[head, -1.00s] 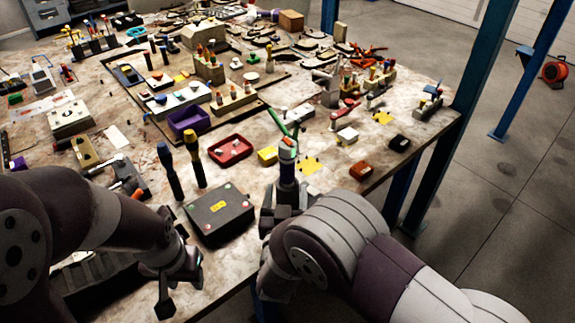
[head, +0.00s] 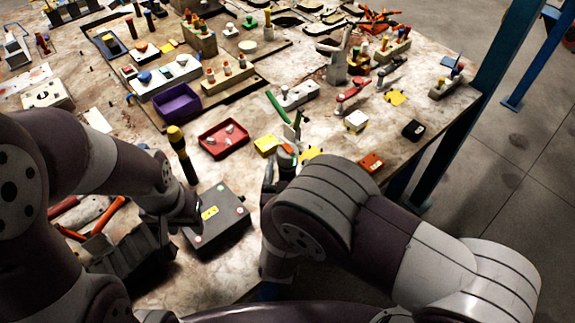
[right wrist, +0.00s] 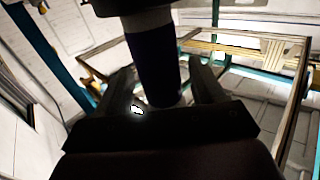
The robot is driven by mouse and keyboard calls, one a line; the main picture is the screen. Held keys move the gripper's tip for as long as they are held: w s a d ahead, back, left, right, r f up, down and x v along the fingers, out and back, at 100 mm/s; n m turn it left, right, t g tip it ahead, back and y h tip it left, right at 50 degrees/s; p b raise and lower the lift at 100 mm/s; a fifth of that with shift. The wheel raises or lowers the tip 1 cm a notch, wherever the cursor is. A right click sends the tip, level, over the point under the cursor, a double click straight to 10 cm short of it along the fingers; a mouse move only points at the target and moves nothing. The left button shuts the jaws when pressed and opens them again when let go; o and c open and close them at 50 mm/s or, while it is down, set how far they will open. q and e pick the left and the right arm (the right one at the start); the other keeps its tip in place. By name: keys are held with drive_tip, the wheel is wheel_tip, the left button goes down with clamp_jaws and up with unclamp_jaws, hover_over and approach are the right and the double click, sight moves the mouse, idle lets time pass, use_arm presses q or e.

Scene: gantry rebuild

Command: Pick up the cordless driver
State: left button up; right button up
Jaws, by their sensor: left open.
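My right gripper (right wrist: 165,95) is closed around a dark blue cylinder (right wrist: 155,60) with a pale collar, seen between its fingers in the right wrist view. In the head view its orange-and-pale top (head: 286,154) shows behind my right forearm, and its lower part is hidden. I cannot tell whether this is the cordless driver. My left gripper (head: 130,255) is open at the lower left, over the table's near side. Orange-handled tools (head: 108,214) lie just beyond it, partly covered by my left arm. No other thing is clearly a cordless driver.
A dark grey box (head: 220,232) with a yellow label stands between my arms. A yellow-topped black-handled tool (head: 178,145) stands behind it. A red tray (head: 212,147) and a purple bin (head: 165,108) lie farther back. A blue post (head: 480,85) stands at the table's right edge.

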drive_tip(key=shift+s+r, duration=0.15)
drive_tip(key=shift+s, duration=0.25)
drive_tip(key=c, duration=0.4)
drive_tip(key=shift+a, duration=0.1)
drive_tip(key=c, duration=0.5)
use_arm(q)
drive_tip(key=shift+s, duration=0.1)
use_arm(e)
drive_tip(key=shift+w+f, duration=0.2)
drive_tip(key=shift+w, duration=0.1)
clamp_jaws()
